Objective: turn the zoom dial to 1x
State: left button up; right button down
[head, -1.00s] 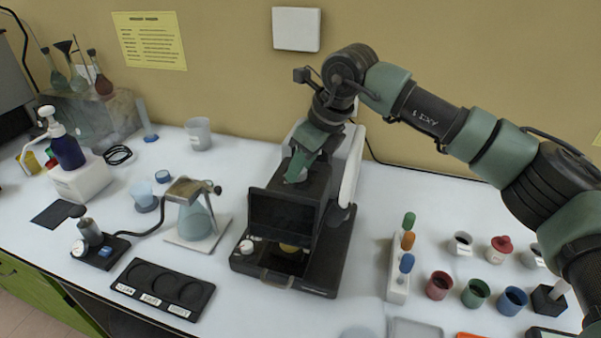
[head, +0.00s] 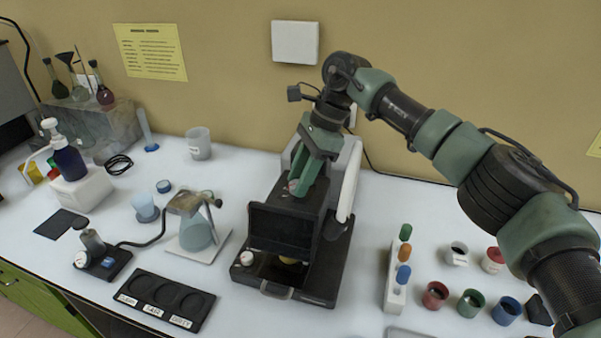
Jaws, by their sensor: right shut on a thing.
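A black instrument (head: 325,262) with a dark front panel (head: 280,229) stands on the bench in the middle of the head view. My right gripper (head: 301,183) reaches down from above onto the top of this instrument, behind the dark panel. Its green fingers are shut on a small light round part, which I take to be the zoom dial (head: 293,186). The fingers hide most of the dial, and its marks cannot be read. A white knob (head: 246,258) sits at the instrument's front left, apart from the gripper. My left gripper is not in view.
A glass flask on a stand (head: 197,232) is left of the instrument. A black three-well tray (head: 205,307) lies in front of it. A rack (head: 394,290) with coloured-top tubes and several cups stand at right. The wall is close behind.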

jog(key=shift+n+g+p, duration=0.3)
jog(key=shift+n+p, duration=0.1)
jog(key=shift+n, duration=0.5)
jog(key=shift+h, duration=0.3)
jog(key=c, duration=1)
grip_release()
jog(key=shift+a, duration=0.1)
jog(key=shift+c, duration=0.2)
jog(key=shift+w, duration=0.1)
jog(key=b+v, duration=0.1)
jog(key=v, duration=0.6)
jog(key=shift+r, duration=0.35)
jog(key=shift+f, duration=0.1)
